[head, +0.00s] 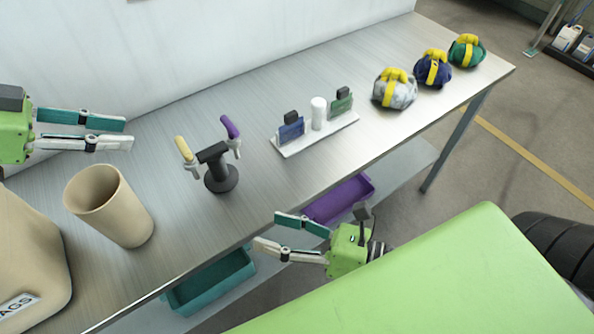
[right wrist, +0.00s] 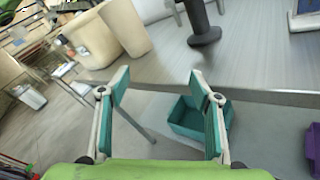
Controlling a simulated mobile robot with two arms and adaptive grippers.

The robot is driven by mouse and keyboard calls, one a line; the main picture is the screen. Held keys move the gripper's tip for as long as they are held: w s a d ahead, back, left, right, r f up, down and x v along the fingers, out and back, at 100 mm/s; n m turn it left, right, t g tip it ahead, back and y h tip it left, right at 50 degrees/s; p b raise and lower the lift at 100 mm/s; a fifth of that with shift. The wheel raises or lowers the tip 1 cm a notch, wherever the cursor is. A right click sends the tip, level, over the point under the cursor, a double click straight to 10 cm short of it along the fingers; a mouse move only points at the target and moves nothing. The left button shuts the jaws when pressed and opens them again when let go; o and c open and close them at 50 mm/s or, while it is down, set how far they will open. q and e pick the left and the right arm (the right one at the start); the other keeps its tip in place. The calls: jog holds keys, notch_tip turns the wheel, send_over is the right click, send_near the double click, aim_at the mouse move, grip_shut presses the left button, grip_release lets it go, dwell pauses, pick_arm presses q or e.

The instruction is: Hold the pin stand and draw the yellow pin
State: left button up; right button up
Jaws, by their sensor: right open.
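The pin stand (head: 221,179) is black with a round base and a short T-shaped top, upright on the metal table. The yellow pin (head: 182,149) sits at its left side, and a purple pin (head: 230,127) sits at its right. The stand's base shows in the right wrist view (right wrist: 204,36); its top is cut off there. My left gripper (head: 130,134) is open and empty, left of the stand and apart from it. My right gripper (head: 268,234) is open and empty in front of the table's near edge; its fingers also show in the right wrist view (right wrist: 155,82).
A beige cup (head: 110,207) stands left of the stand, near a larger beige container (head: 25,250). A white tray (head: 318,136) with cards is to the right. Several bags, such as a green one (head: 468,51), lie far right. Teal (head: 212,282) and purple (head: 340,200) bins sit below the tabletop.

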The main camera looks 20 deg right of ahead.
aim_at(228, 147)
jog(key=w+d+r+n, duration=0.1)
jog(key=w+d, duration=0.1)
jog(key=w+d+r+n+t, duration=0.1)
jog(key=w+d+r+n, duration=0.1)
jog(key=w, duration=0.1)
jog(key=w+d+r+n, duration=0.1)
jog(key=w+d, duration=0.1)
jog(key=d, duration=0.1)
jog(key=shift+w+d+r+n+t, duration=0.1)
jog(key=shift+w+r+n+t, duration=0.05)
jog(key=shift+w+n+t, duration=0.2)
jog(key=shift+w+d+r+h, duration=0.2)
jog(key=shift+r+h, duration=0.05)
jog(key=shift+h, duration=0.05)
jog(key=shift+w+a+r, duration=0.1)
jog(key=shift+w+a, duration=0.05)
jog(key=shift+w, duration=0.1)
jog(key=x, duration=1.3)
pick_arm(q)
jog(key=shift+w, duration=0.1)
